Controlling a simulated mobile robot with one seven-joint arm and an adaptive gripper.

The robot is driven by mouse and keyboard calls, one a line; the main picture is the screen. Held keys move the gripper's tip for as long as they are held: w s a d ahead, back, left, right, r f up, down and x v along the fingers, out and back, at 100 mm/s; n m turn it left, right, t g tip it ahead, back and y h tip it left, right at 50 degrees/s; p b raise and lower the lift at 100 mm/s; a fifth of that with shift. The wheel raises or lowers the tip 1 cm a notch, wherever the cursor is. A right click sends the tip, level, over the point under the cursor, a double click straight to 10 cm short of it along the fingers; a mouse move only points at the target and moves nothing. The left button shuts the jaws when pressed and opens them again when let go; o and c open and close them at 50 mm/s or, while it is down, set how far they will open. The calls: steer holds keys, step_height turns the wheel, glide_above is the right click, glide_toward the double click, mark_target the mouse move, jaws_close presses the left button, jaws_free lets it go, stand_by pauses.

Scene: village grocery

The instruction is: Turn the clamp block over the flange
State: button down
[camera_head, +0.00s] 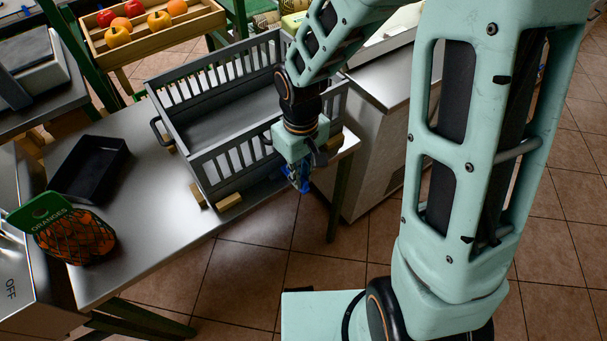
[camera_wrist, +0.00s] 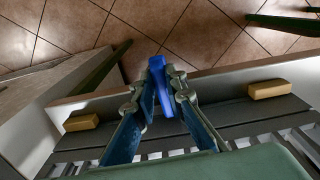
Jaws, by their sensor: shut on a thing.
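My gripper (camera_head: 302,180) is at the right end of the grey slatted crate (camera_head: 205,157), on its near side, pointing down. In the wrist view my gripper (camera_wrist: 166,78) is shut on a blue piece, probably the clamp block (camera_wrist: 162,92), between its fingertips. The blue also shows under my gripper in the head view. A dark grey strip (camera_wrist: 222,113), perhaps the crate's flange, runs along the crate's foot. The blue piece overlaps this strip in the picture; whether they touch, I cannot tell.
Wooden blocks (camera_head: 229,201) sit at the crate's foot on the metal table (camera_head: 150,228). A black tray (camera_head: 91,168) and a netted bag of oranges (camera_head: 75,237) are to the left. A crate of apples (camera_head: 146,41) stands behind. Tiled floor lies beyond the table edge.

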steer(key=shift+a+m, duration=0.15)
steer(key=shift+m, duration=0.25)
steer(key=c, duration=2)
jaws_free()
steer(key=shift+o, duration=0.2)
step_height(320, 180, up, 12)
